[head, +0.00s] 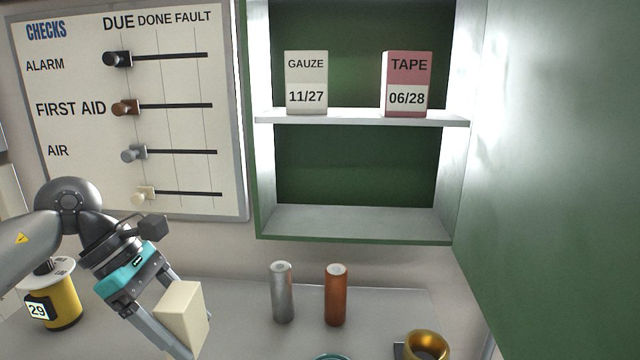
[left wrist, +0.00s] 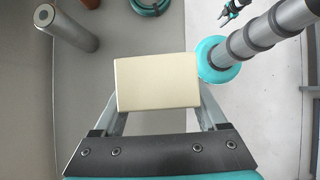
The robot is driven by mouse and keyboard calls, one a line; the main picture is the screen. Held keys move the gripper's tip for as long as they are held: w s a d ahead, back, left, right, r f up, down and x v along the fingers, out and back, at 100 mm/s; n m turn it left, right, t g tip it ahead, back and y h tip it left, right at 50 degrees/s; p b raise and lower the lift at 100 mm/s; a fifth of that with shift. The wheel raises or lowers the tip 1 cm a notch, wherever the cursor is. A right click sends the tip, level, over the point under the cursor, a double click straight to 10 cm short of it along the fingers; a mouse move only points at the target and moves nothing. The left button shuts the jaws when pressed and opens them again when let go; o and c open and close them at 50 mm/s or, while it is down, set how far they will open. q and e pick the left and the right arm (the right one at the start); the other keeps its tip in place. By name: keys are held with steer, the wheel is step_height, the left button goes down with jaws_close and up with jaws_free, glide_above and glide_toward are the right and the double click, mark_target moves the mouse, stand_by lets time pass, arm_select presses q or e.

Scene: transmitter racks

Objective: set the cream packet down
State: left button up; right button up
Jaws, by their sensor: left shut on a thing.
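The cream packet (head: 180,315) is a plain pale box. My left gripper (head: 184,322) is shut on it and holds it tilted, over the grey counter (head: 240,310) in the head view. In the left wrist view the packet (left wrist: 157,82) sits between the two fingers, with grey counter behind it on the left and paler floor on the right. I cannot tell the gap beneath it. My right gripper (left wrist: 231,12) shows small at the top of the left wrist view; its jaw state is unclear.
Silver (head: 282,292) and copper (head: 336,295) cylinders stand right of the packet. A yellow spool marked 29 (head: 62,305) stands left, a gold ring (head: 427,346) front right. The open green cabinet (head: 350,225) holds gauze (head: 306,82) and tape (head: 406,84) boxes; its lower level is empty.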

arm_select(q)
steer(key=s+d+f+m+g+y+b, duration=0.2)
steer(key=s+f+m+g+y, duration=0.4)
steer(key=m, duration=1.2)
steer(key=shift+s+d+f+y, duration=0.3)
steer(key=shift+s+d+f, duration=0.1)
steer(key=shift+s+d, duration=0.05)
steer(key=shift+f, duration=0.1)
